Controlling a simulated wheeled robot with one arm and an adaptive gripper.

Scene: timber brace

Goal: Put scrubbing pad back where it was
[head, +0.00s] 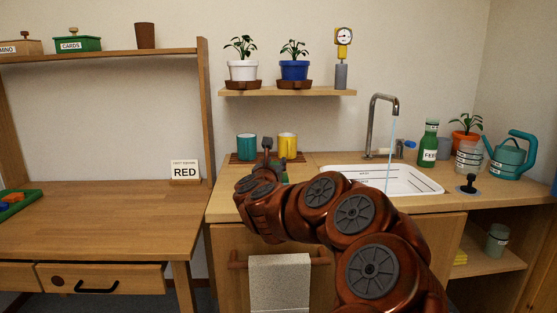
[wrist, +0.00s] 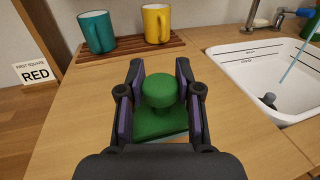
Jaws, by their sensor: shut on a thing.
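The green scrubbing pad (wrist: 160,122) has a round knob on a square base. In the wrist view it sits between the two fingers of my gripper (wrist: 160,95), which is shut on its knob. The pad is over the wooden counter (wrist: 75,125), in front of the wooden rack; I cannot tell whether its base touches the counter. In the head view my gripper (head: 268,160) is over the counter left of the sink, and my arm hides nearly all of the pad.
A teal mug (head: 247,146) and a yellow mug (head: 287,145) stand on the slatted rack (wrist: 125,48). The white sink (head: 405,181) is at right, with water running from the tap (head: 375,110). A RED sign (head: 185,170) stands on the desk. A towel (head: 279,285) hangs below the counter.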

